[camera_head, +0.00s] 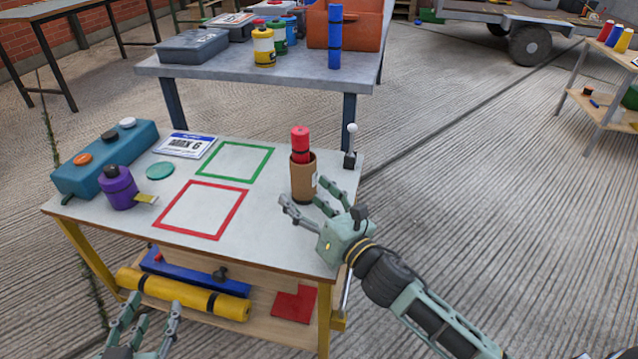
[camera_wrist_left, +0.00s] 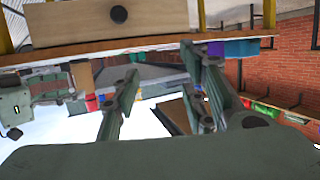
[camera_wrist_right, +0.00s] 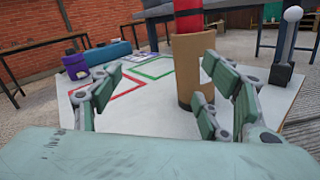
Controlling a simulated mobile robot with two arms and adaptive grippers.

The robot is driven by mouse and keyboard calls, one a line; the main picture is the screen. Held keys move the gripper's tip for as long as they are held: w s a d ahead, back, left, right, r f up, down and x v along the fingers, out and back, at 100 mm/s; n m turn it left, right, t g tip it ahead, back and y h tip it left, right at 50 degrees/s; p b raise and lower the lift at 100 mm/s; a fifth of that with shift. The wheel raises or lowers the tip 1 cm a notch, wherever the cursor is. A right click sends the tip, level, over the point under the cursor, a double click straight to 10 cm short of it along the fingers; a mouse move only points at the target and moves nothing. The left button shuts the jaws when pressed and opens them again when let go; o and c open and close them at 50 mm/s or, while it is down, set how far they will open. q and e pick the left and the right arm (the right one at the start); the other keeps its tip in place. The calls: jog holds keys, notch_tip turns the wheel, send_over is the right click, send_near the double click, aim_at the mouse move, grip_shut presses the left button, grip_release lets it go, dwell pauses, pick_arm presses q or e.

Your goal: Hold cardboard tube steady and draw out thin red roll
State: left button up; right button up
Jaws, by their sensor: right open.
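The brown cardboard tube (camera_head: 304,184) stands upright near the right edge of the white table. The thin red roll (camera_head: 300,143) stands in it, its red upper part above the rim with a dark band across it. My right gripper (camera_head: 312,204) is open just in front of the tube. In the right wrist view the tube (camera_wrist_right: 196,80) rises beyond the open fingers, with the red roll (camera_wrist_right: 188,20) cut off by the frame top. My left gripper (camera_head: 148,318) is open and empty, low before the table's front edge. Its open fingers also show in the left wrist view (camera_wrist_left: 160,85).
Red (camera_head: 203,209) and green (camera_head: 236,161) outlined squares on the table are empty. A teal box (camera_head: 108,158), purple container (camera_head: 118,187) and calendar card (camera_head: 186,145) are at left. A yellow roll (camera_head: 185,294) lies on the lower shelf.

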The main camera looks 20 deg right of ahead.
aim_at(310, 181)
jog(key=d, duration=0.1)
jog(key=w+d+n+h, duration=0.1)
jog(key=w+d+f+n+h, duration=0.1)
jog(key=d, duration=0.1)
jog(key=shift+w, duration=0.35)
jog(key=w, duration=0.3)
jog(key=w+a+b, duration=0.1)
jog(key=w, duration=0.2)
jog(key=shift+w+a, duration=0.15)
jog(key=shift+a, duration=0.05)
jog(key=shift+w+a, duration=0.1)
jog(key=shift+w, duration=0.2)
pick_arm(q)
jog(key=r, duration=0.1)
jog(key=r+t, duration=0.1)
jog(key=r, duration=0.1)
jog(key=w+d+r+t, duration=0.1)
jog(key=shift+w+r+h, duration=0.1)
jog(key=shift+r+h, duration=0.05)
jog(key=shift+h, duration=0.25)
pick_arm(e)
jog(key=shift+c, duration=0.3)
